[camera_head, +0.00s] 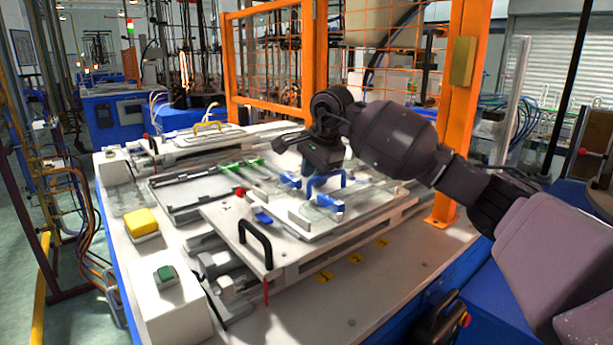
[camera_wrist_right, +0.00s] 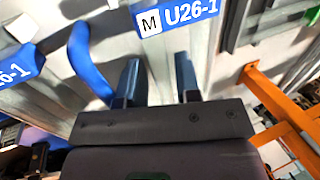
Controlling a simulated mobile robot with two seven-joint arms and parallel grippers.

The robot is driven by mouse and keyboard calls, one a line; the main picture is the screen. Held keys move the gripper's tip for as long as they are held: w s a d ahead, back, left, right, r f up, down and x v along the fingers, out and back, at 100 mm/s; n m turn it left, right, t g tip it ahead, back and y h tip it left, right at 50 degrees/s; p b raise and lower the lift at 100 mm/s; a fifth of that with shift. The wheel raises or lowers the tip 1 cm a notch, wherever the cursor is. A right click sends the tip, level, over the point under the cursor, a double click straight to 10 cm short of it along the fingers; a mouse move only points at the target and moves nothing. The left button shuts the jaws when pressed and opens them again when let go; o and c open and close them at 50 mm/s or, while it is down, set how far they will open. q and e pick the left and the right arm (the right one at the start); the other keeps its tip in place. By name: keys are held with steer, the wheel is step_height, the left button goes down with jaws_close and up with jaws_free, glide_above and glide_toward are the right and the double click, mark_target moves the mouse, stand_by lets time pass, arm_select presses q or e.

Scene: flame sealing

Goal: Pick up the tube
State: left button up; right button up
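I cannot make out a tube for certain in either view. My right gripper (camera_head: 310,170) reaches in from the right over the white fixture plate (camera_head: 292,222), close to a blue arched handle (camera_head: 327,183). In the right wrist view the two fingers of this gripper (camera_wrist_right: 158,78) stand apart with nothing visible between them. The blue handle (camera_wrist_right: 88,60) is left of the fingers there, outside the gap. Blue labels marked U26-1 (camera_wrist_right: 178,16) lie beyond the fingertips. My left gripper is not in view.
The white bench (camera_head: 330,315) carries a black handle (camera_head: 256,241), a yellow button box (camera_head: 141,222), a green button box (camera_head: 166,276) and green clips (camera_head: 232,168). An orange fence post (camera_head: 463,100) stands behind my right arm. The bench's front strip is mostly clear.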

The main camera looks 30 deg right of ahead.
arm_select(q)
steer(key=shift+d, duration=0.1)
arm_select(e)
steer(key=shift+f, duration=0.2)
steer(key=shift+c, duration=0.2)
jaws_close()
